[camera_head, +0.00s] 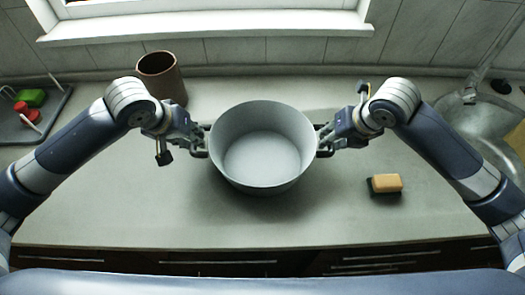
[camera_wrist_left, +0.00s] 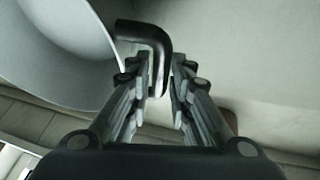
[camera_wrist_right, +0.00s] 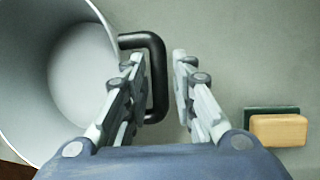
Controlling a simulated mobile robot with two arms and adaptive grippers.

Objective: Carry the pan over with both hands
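A grey enamel pan (camera_head: 262,150) with two dark side handles sits upright on the counter at the centre of the head view. It also shows at the left edge of the left wrist view (camera_wrist_left: 60,50) and of the right wrist view (camera_wrist_right: 70,75). My left gripper (camera_head: 200,140) is at the left handle (camera_wrist_left: 150,35), whose bar lies between its close-set fingers. Whether they press on it is unclear. My right gripper (camera_head: 324,138) is at the right handle (camera_wrist_right: 157,75), with the bar between its fingers and a gap on the outer side.
A brown pot (camera_head: 162,76) stands behind my left arm. A yellow-orange sponge on a dark base (camera_head: 386,184) lies right of the pan. A dark tray (camera_head: 48,130) with small green and red items is far left; a sink (camera_head: 480,125) is far right. The counter front is clear.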

